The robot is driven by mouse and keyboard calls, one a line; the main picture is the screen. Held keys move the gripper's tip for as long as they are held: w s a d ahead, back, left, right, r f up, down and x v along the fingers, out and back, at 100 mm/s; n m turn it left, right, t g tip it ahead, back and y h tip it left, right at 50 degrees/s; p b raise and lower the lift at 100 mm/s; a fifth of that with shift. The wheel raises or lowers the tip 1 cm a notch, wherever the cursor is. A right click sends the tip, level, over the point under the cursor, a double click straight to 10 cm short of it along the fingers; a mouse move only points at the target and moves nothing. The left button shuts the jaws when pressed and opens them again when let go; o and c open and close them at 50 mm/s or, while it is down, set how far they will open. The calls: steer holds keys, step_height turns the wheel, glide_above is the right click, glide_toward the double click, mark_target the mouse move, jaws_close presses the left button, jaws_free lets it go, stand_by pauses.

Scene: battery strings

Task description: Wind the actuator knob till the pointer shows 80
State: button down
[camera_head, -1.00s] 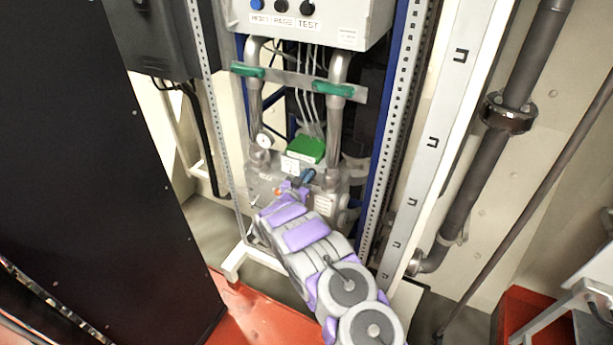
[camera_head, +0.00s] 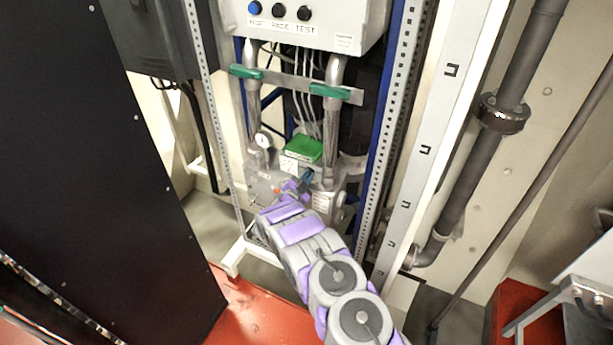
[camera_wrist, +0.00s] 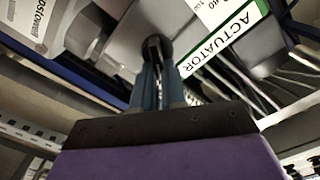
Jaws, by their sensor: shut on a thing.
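My gripper (camera_wrist: 156,85) points away from the wrist camera, its two blue fingers close together on the actuator knob (camera_wrist: 152,44), a small dark round part. The fingers hide much of the knob. The green-edged ACTUATOR label (camera_wrist: 222,42) is just to the right of it. In the head view my gripper (camera_head: 307,176) reaches the grey valve body low in the rack, below the green block (camera_head: 304,150). The knob is not clear there. I cannot make out the pointer or its scale in either view.
A small round gauge (camera_head: 263,141) stands at the left of the valve body. Pipes with green handles (camera_head: 330,91) rise above it to a control box (camera_head: 300,28). A black cabinet (camera_head: 90,180) stands at left. A white post (camera_head: 432,140) stands at right.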

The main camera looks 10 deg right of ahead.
steer(key=shift+a, duration=0.1)
stand_by(0.3)
steer(key=c, duration=1.2)
jaws_free()
steer(key=p+v, duration=0.2)
steer(key=v, duration=1.5)
steer(key=shift+s+a, duration=0.15)
